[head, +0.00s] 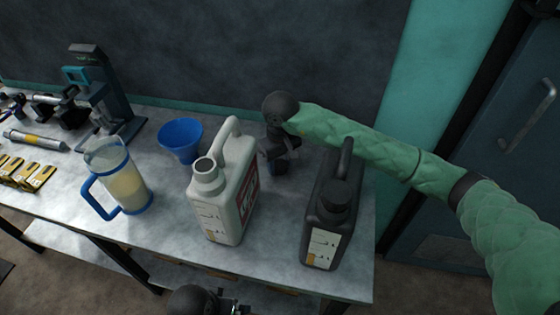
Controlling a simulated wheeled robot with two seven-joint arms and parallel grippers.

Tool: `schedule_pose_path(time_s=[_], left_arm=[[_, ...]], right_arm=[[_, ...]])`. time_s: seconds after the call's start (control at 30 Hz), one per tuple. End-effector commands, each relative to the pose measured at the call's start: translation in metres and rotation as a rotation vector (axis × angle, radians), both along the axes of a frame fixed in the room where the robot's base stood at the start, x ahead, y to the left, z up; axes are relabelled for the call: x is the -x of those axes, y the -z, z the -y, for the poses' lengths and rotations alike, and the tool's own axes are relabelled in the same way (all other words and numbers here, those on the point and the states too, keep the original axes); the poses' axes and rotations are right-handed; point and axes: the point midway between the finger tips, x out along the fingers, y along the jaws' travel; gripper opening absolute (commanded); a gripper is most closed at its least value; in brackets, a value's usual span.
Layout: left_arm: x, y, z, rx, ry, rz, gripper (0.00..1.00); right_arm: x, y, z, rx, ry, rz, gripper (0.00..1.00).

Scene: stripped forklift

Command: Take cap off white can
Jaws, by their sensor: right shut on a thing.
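The white can (243,190) stands upright on the workbench, with a handle on top and a red label on its side. Its neck (206,168) shows an open mouth with no cap on it. My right gripper (279,168) is behind and to the right of the white can, low over the bench and pointing down. It is shut on a small dark thing, mostly hidden by the fingers, that appears to be the cap. My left gripper (232,307) shows only partly at the bottom edge, in front of the bench; its fingers cannot be made out.
A black can (325,225) with its cap on stands to the right, under my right forearm. A blue funnel (181,138) and a blue-rimmed jug (122,183) stand left of the white can. A dark machine (110,95) and yellow boxes (30,175) are farther left.

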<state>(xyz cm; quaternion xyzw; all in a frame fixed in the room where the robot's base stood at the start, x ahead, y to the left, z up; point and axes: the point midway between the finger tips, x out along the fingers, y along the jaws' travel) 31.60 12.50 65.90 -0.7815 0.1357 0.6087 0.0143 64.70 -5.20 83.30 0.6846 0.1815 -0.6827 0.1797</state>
Motion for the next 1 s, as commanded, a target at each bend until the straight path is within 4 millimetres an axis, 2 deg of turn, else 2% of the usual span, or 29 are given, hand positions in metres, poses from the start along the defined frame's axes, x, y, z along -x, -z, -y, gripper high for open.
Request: schedule_pose_path(time_s=[0.37, 0.4, 0.5, 0.8, 1.0], left_arm=[[-0.003, 0.008, 0.005, 0.011, 0.003, 0.01, 1.0], [-0.003, 0.008, 0.006, 0.012, 0.003, 0.014, 1.0], [-0.003, 0.009, 0.006, 0.011, 0.004, 0.014, 1.0], [-0.003, 0.008, 0.003, 0.003, 0.009, 0.011, 1.0], [-0.002, 0.004, -0.002, -0.003, 0.003, 0.007, 1.0]], right_arm=[[0.0, 0.003, 0.0, 0.0, -0.001, -0.001, 0.19], [0.0, 0.002, 0.0, 0.0, -0.001, -0.001, 0.5], [0.0, 0.002, 0.0, 0.0, -0.001, -0.001, 0.68], [0.0, 0.001, 0.0, 0.0, 0.0, -0.001, 0.68], [-0.001, -0.008, 0.0, -0.001, -0.001, 0.002, 0.68]])
